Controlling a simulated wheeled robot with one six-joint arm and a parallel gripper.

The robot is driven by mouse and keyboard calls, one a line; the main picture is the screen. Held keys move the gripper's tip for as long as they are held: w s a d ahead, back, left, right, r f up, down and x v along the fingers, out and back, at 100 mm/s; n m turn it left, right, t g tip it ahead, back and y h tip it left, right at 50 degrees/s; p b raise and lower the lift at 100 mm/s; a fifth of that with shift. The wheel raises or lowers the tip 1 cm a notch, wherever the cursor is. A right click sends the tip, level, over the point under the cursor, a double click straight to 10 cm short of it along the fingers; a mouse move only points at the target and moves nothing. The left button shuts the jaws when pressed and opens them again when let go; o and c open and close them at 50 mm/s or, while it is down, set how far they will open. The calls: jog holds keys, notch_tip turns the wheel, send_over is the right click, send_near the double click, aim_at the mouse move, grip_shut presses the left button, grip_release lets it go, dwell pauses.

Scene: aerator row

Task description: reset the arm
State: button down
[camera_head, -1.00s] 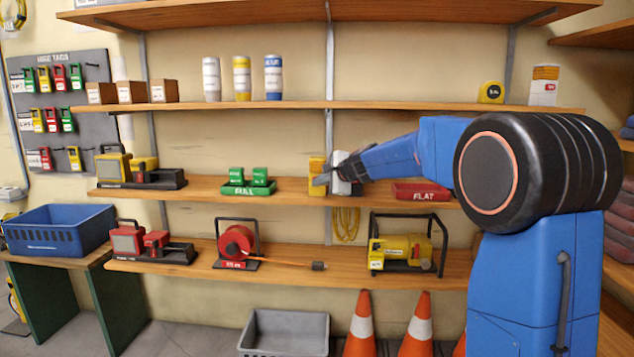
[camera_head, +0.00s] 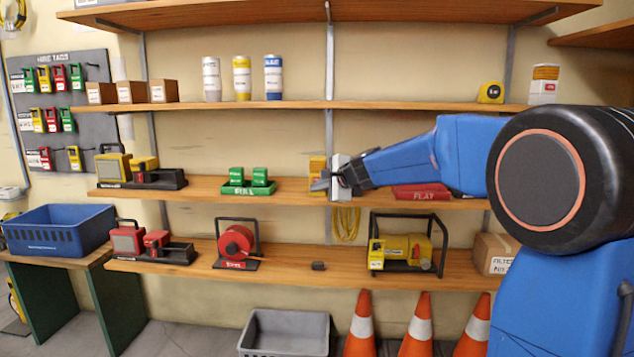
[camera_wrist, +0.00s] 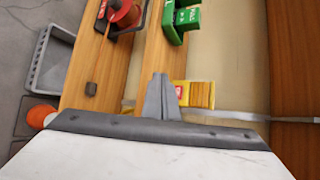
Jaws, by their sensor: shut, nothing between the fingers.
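My gripper (camera_head: 320,185) is in front of the middle shelf, its fingers pointing left, shut with nothing between them. In the wrist view the closed fingers (camera_wrist: 161,98) show near the middle of the picture. A yellow box-like item (camera_head: 317,166) on the middle shelf is partly hidden behind my gripper. It also shows in the wrist view (camera_wrist: 202,94), beside the fingertips; I cannot tell whether they touch. The green FULL tray (camera_head: 250,190) with green items stands to the left. The red FLAT tray (camera_head: 422,191) is partly hidden below my arm.
The lower shelf (camera_head: 345,262) holds a red reel (camera_head: 238,243), a yellow framed machine (camera_head: 403,250) and a carton (camera_head: 495,254). A grey bin (camera_head: 285,332) and orange cones (camera_head: 417,325) stand below. Cups (camera_head: 242,78) stand on the shelf above. Air in front of the shelves' left part is clear.

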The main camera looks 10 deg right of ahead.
jog(key=shift+s, duration=0.1)
jog(key=s+f+n+g, duration=0.1)
jog(key=s+f+n, duration=0.15)
jog(key=s, duration=0.65)
jog(key=s+a+f+n+g, duration=0.15)
jog(key=s+n, duration=0.25)
jog(key=s, duration=0.6)
jog(key=s+f+n+g, duration=0.2)
jog(key=s+n, duration=0.2)
jog(key=s, duration=0.5)
jog(key=s+d+f+n+g+h, duration=0.1)
jog(key=s+f, duration=0.3)
jog(key=s, duration=0.4)
jog(key=s+d+f+n+h, duration=0.2)
jog(key=s+d+f+n, duration=0.1)
jog(key=s, duration=0.5)
jog(key=s+d+f+n+g+h, duration=0.1)
jog(key=s+d+f, duration=0.3)
jog(key=s, duration=0.5)
notch_tip(320, 180, down, 3)
jog(key=shift+d+r+n+g+h, duration=0.15)
jog(key=shift+n+g+h, duration=0.25)
jog(key=shift+n, duration=0.45)
